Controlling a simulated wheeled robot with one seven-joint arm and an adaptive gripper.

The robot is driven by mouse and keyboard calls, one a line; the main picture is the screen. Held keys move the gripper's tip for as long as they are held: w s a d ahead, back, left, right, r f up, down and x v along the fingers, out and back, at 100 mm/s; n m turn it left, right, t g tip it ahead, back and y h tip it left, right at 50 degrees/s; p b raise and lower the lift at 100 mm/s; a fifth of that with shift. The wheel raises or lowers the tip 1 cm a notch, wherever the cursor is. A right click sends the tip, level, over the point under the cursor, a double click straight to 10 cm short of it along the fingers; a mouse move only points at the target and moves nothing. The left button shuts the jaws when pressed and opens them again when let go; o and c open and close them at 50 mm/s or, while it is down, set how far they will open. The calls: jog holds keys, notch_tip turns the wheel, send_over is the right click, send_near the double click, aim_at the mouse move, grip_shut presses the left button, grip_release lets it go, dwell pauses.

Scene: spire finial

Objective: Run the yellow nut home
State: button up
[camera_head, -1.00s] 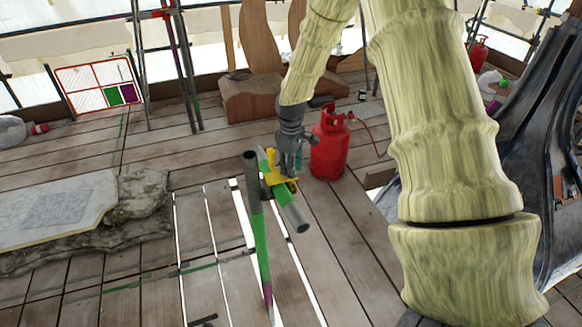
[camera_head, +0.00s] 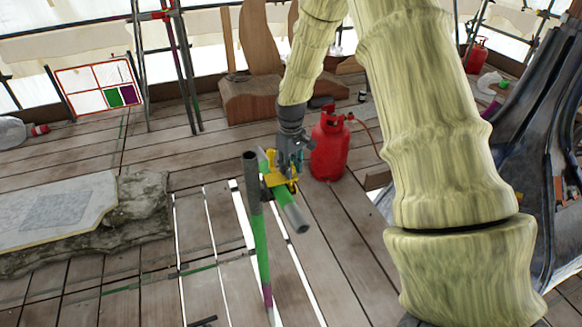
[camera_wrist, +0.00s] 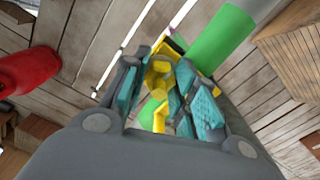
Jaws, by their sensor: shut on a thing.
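The yellow nut (camera_wrist: 160,76) lies between the teal pads of my gripper (camera_wrist: 168,88) in the wrist view. My gripper is shut on it. In the head view my gripper (camera_head: 287,168) points down onto a yellow coupler (camera_head: 270,178), and the nut cannot be made out there. The coupler sits where a short green tube (camera_head: 287,208) with a grey end crosses beside an upright grey and green pole (camera_head: 258,225). The green tube (camera_wrist: 222,40) also shows in the wrist view. My fingers hide part of the coupler and any thread under the nut.
A red gas cylinder (camera_head: 329,148) with a hose stands close to the right of my gripper. A stone slab (camera_head: 60,210) lies at the left. The plank floor (camera_head: 140,290) has open gaps near the pole. A dark curved structure (camera_head: 545,150) stands at the right.

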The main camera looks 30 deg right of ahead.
jog(key=shift+w+r, duration=0.15)
jog(key=shift+w, duration=0.05)
jog(key=o, duration=0.8)
jog(key=shift+o, duration=1.1)
jog(key=shift+s, duration=0.1)
notch_tip(320, 180, up, 12)
